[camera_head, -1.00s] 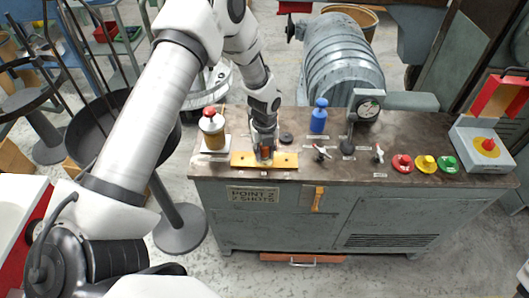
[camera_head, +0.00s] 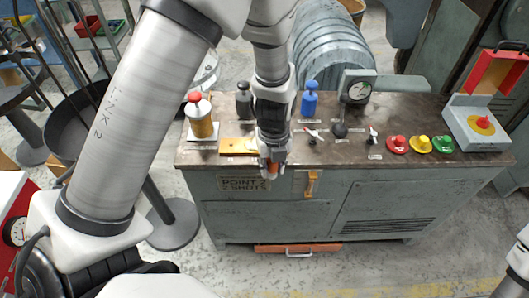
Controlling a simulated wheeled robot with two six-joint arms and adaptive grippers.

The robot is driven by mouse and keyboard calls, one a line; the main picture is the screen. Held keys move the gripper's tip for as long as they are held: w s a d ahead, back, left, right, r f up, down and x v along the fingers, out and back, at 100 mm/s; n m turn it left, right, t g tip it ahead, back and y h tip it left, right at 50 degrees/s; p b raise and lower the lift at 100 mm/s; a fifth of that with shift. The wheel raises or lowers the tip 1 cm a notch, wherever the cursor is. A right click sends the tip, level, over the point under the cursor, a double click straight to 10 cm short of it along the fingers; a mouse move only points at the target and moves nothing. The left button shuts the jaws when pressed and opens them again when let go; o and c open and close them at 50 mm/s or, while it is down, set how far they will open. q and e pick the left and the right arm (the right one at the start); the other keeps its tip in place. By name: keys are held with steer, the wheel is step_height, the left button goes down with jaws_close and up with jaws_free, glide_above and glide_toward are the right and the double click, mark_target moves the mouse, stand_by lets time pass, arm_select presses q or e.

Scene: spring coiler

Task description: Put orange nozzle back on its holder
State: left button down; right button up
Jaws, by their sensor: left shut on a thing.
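My left gripper (camera_head: 270,168) is shut on the orange nozzle (camera_head: 272,171), at the front edge of the workbench top. Only a small bit of orange shows between the fingers; the rest is hidden. A flat yellow plate (camera_head: 237,146) lies on the bench just left of the gripper, with its right part covered by my arm. Which fixture is the nozzle's holder is not clear in this view. My right gripper is out of view.
Red (camera_head: 397,145), yellow (camera_head: 420,144) and green (camera_head: 443,144) buttons sit at right. An orange handle (camera_head: 312,183) hangs on the front.

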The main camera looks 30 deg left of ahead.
arm_select(q)
steer(key=shift+s+d, duration=0.25)
steer(key=shift+d+r, duration=0.1)
steer(key=shift+r, duration=0.1)
step_height(320, 180, up, 5)
steer(key=p, duration=0.3)
steer(key=shift+s, duration=0.1)
steer(key=shift+f, duration=0.1)
